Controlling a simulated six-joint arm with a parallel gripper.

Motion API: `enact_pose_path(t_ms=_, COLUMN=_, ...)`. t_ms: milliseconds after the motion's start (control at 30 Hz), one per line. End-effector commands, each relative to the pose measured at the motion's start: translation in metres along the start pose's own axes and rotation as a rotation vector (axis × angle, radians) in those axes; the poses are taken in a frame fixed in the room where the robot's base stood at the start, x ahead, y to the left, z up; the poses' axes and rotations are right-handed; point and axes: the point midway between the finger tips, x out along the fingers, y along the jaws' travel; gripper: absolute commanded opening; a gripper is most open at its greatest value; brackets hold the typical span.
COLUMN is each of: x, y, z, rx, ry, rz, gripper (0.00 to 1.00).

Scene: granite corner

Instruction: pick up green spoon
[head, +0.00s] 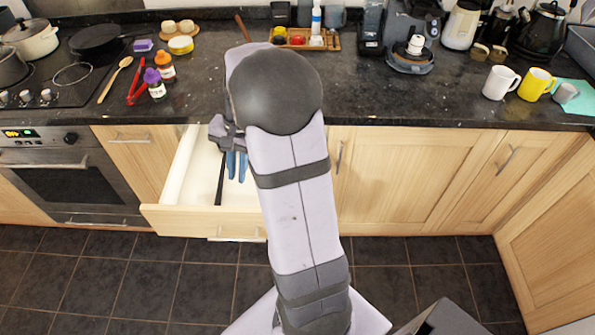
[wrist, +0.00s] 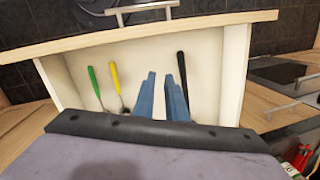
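The green spoon (wrist: 95,82) lies in the open drawer, left of the fingers in the wrist view. Its green handle shows; its lower end is hidden behind my gripper's body. In the head view my arm hides it. My gripper (head: 237,167) points down over the drawer with its blue fingers apart. In the wrist view my gripper (wrist: 160,76) shows a gap between the fingertips with nothing held in it. The fingers stand between a yellow-handled utensil (wrist: 115,76) and a black-handled utensil (wrist: 182,68), nearer the black one.
The open drawer (head: 180,218) has raised walls around the utensils. The black-handled utensil (head: 220,182) also shows in the head view, left of the fingers. The dark counter (head: 200,95) holds a wooden spoon (head: 115,78), red tongs (head: 137,88) and small bottles (head: 155,84).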

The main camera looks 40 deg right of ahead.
Motion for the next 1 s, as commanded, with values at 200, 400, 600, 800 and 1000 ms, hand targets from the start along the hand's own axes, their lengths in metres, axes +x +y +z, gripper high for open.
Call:
enact_pose_path(t_ms=200, x=0.020, y=0.069, z=-0.052, rx=-0.010, ry=0.102, rz=0.177, gripper=0.12)
enact_pose_path(t_ms=400, x=0.032, y=0.112, z=-0.071, rx=-0.190, ry=0.107, rz=0.314, gripper=0.12)
enact_pose_path(t_ms=600, x=0.032, y=0.123, z=-0.076, rx=-0.253, ry=0.103, rz=0.356, gripper=0.12)
enact_pose_path(t_ms=800, x=0.042, y=0.127, z=-0.076, rx=-0.251, ry=0.099, rz=0.356, gripper=0.12)
enact_pose_path(t_ms=1000, x=0.051, y=0.129, z=-0.078, rx=-0.250, ry=0.102, rz=0.354, gripper=0.12)
